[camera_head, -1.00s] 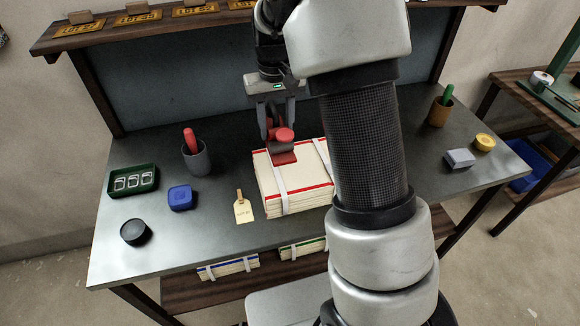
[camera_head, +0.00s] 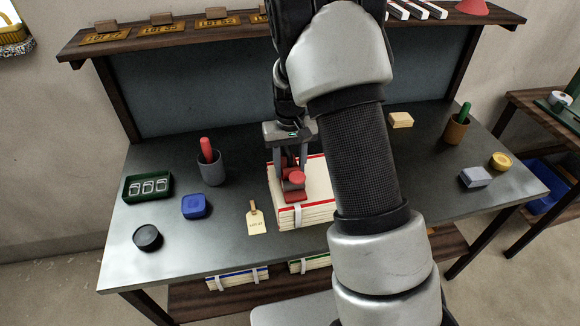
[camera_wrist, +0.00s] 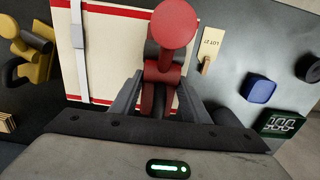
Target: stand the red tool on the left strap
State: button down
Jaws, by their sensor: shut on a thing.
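The left strap (camera_head: 298,217) shows white just in front of the foot; the rest is hidden under the tool. I cannot tell whether the foot touches it. The right strap (camera_wrist: 79,50) shows in the wrist view; my arm covers it in the head view.
A tan tag (camera_head: 257,220) lies left of the stack. Further left are a blue box (camera_head: 194,206), a grey cup (camera_head: 211,168) with a red stick, a green tray (camera_head: 148,187) and a black tin (camera_head: 147,238). A yellow and black object (camera_wrist: 30,48) lies past the right strap.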

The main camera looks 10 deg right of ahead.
jog(key=shift+f, duration=0.1)
jog(key=shift+f, duration=0.1)
jog(key=shift+f, duration=0.15)
jog(key=c, duration=1)
grip_release()
